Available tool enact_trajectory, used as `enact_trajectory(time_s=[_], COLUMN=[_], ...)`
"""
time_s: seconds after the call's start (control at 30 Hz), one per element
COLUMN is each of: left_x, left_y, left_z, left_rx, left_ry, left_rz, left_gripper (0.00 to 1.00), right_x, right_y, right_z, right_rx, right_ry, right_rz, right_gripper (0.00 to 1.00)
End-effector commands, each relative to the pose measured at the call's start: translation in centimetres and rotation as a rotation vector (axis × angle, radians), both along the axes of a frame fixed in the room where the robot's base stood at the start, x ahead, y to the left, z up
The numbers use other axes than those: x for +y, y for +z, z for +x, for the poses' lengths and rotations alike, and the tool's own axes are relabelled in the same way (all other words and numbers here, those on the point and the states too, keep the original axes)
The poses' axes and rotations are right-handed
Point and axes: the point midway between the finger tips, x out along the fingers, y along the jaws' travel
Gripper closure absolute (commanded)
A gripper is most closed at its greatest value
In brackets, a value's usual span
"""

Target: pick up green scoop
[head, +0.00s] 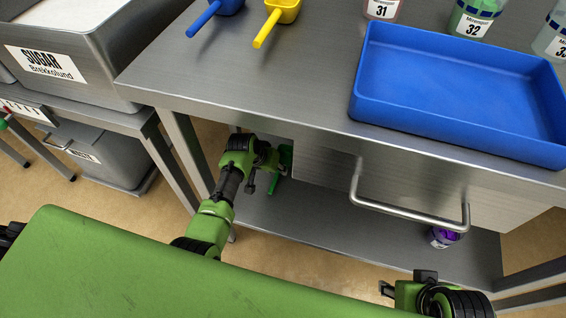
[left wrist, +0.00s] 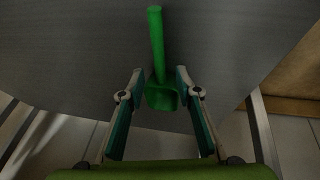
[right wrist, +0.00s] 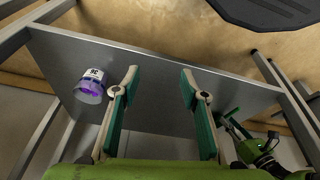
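The green scoop (left wrist: 157,48) lies on the grey lower shelf in the left wrist view, its handle pointing away and its bowl towards me. My left gripper (left wrist: 160,74) has its fingers on either side of the bowl, with narrow gaps; it looks open. In the head view the left gripper (head: 266,158) reaches under the table edge, and the scoop (head: 273,183) is partly hidden behind it. My right gripper (right wrist: 159,76) is open and empty, away from the scoop; it also shows at the bottom right of the head view (head: 405,284).
The steel table edge and a drawer with a bar handle (head: 410,213) overhang the lower shelf (head: 330,228). A purple jar (head: 442,237) stands on that shelf at the right. On the tabletop are a blue tray (head: 455,125), a blue scoop, a yellow scoop (head: 284,10) and jars.

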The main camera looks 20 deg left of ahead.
Motion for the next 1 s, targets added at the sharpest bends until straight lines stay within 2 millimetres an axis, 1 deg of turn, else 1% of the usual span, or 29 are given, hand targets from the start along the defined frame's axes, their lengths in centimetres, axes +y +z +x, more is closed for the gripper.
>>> enact_trajectory(time_s=[0.03, 0.1, 0.2, 0.3, 0.43, 0.67, 0.8, 1.0], left_x=[0.0, 0.0, -0.2, -0.2, -0.3, -0.3, -0.3, -0.3], left_y=[-0.5, -0.9, -1.3, -1.7, -1.8, -1.8, -1.8, -1.8], left_z=[0.1, 0.3, 0.5, 0.6, 0.7, 0.7, 0.7, 0.7], left_rx=[0.000, -0.001, 0.000, -0.001, -0.001, -0.001, -0.001, -0.001], left_ry=[0.001, 0.001, 0.001, 0.001, 0.001, 0.001, 0.001, 0.001], left_rz=[0.001, 0.001, 0.000, 0.000, 0.000, 0.000, 0.001, 0.001], left_gripper=[0.69, 0.69, 0.69, 0.69, 0.69, 0.69, 1.00, 1.00], right_x=[0.3, 0.8, 1.3, 1.7, 2.0, 2.0, 2.0, 2.0], right_y=[0.0, 0.4, 1.0, 1.5, 2.0, 2.1, 2.1, 2.1], right_z=[1.3, 2.8, 4.6, 5.9, 6.7, 6.9, 6.8, 6.8], right_rx=[-0.050, -0.111, -0.186, -0.241, -0.277, -0.283, -0.282, -0.283], right_ry=[0.004, 0.009, 0.015, 0.020, 0.022, 0.023, 0.023, 0.023], right_rz=[0.010, 0.022, 0.038, 0.049, 0.057, 0.058, 0.058, 0.058], right_gripper=[0.60, 0.60, 0.60, 0.60, 0.60, 0.60, 0.60, 0.60])
